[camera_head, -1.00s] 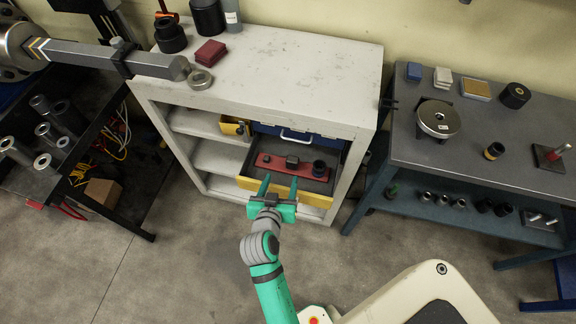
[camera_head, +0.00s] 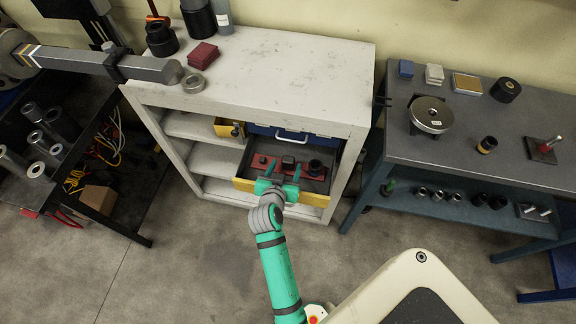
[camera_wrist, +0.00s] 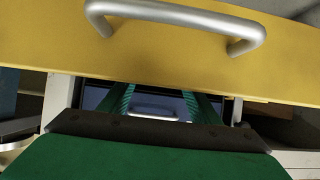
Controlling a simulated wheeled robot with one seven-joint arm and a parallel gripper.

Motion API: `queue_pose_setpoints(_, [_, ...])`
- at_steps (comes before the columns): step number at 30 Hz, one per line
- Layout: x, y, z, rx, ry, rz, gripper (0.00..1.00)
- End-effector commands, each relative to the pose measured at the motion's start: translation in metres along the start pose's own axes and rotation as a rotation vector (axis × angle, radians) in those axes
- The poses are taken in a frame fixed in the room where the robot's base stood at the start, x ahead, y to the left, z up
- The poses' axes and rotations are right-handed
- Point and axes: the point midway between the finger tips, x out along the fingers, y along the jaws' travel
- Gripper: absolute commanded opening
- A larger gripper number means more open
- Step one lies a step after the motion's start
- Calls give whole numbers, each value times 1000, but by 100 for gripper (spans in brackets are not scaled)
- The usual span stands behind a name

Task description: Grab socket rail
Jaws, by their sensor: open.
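The socket rail (camera_head: 307,175) is a red strip in the open yellow-fronted drawer of the light grey cabinet. It carries a small dark piece at the left, a dark block in the middle and a larger black socket (camera_head: 316,167) at the right. My gripper (camera_head: 283,168) is open, with its green fingers reaching over the drawer's front edge and overlapping the rail in the head view. I cannot tell whether they touch it. In the wrist view, the two fingers (camera_wrist: 165,103) are apart, and the rail does not show there.
The yellow drawer front (camera_wrist: 180,62) with its silver handle (camera_wrist: 180,14) is close to my gripper in the wrist view. A closed blue drawer (camera_head: 292,136) lies behind. A smaller yellow bin (camera_head: 228,128) is to the left. A dark workbench (camera_head: 450,150) stands right.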

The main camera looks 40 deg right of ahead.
Motion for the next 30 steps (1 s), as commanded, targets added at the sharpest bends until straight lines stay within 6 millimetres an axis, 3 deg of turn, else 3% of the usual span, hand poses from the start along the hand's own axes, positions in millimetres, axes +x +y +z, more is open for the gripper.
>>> queue_pose_setpoints(9, [41, 1, 0, 0, 0, 1, 57])
queue_pose_setpoints(18, [46, 1, 1, 0, 1, 0, 57])
queue_pose_setpoints(19, [46, 1, 1, 0, 1, 0, 55])
queue_pose_setpoints(25, [46, 1, 1, 0, 0, 0, 7])
queue_pose_setpoints(30, [46, 0, -1, 0, 4, -1, 7])
